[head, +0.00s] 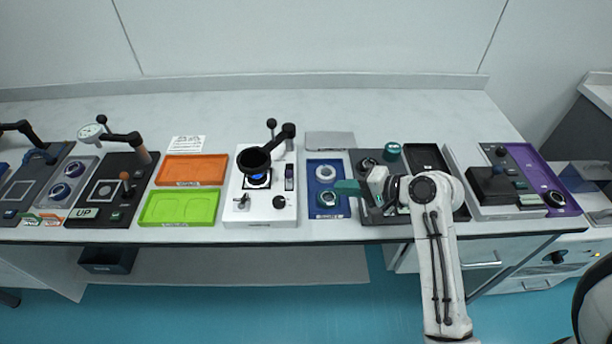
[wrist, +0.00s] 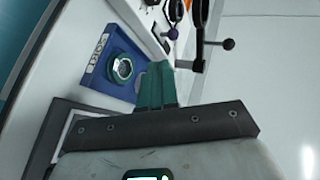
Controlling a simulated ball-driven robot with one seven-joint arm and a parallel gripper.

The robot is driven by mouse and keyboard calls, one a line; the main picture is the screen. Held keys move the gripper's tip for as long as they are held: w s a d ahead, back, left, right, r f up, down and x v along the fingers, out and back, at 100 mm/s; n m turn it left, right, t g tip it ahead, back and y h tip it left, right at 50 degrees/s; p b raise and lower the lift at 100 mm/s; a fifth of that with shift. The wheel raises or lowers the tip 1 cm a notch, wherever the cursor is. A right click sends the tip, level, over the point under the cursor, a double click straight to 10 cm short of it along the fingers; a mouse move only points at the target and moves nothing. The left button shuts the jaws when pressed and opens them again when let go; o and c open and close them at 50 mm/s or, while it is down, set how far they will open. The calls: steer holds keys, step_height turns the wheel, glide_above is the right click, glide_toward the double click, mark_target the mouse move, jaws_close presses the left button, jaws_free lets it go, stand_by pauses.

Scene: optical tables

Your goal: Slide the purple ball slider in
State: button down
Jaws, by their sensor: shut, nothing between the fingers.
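A small dark purple ball (wrist: 172,34) shows at the top of the wrist view, on the white station beyond the blue tray. In the head view the white station (head: 262,216) stands left of my gripper, with a narrow dark slot (head: 289,177) at its right side; the ball is too small there to make out clearly. My gripper (head: 340,187) has its teal fingers together and empty, pointing left above the right edge of the blue tray. The closed fingers also show in the wrist view (wrist: 157,72), apart from the ball.
The blue tray (head: 313,209) holding round parts lies between my gripper and the white station. A black pan (head: 254,160) and an arm with a black ball (head: 271,123) rise from the station. Green (head: 180,220) and orange (head: 190,158) trays lie further left.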

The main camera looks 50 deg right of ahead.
mark_target(289, 177)
steer(key=shift+d+r, duration=0.25)
steer(key=shift+d, duration=0.2)
steer(key=x, duration=0.4)
steer(key=r+p+x, duration=0.1)
steer(key=x, duration=0.9)
steer(key=shift+w+r, duration=0.15)
steer(key=shift+w, duration=0.15)
steer(key=w+d, duration=0.1)
steer(key=d, duration=0.1)
steer(key=w+d, duration=0.2)
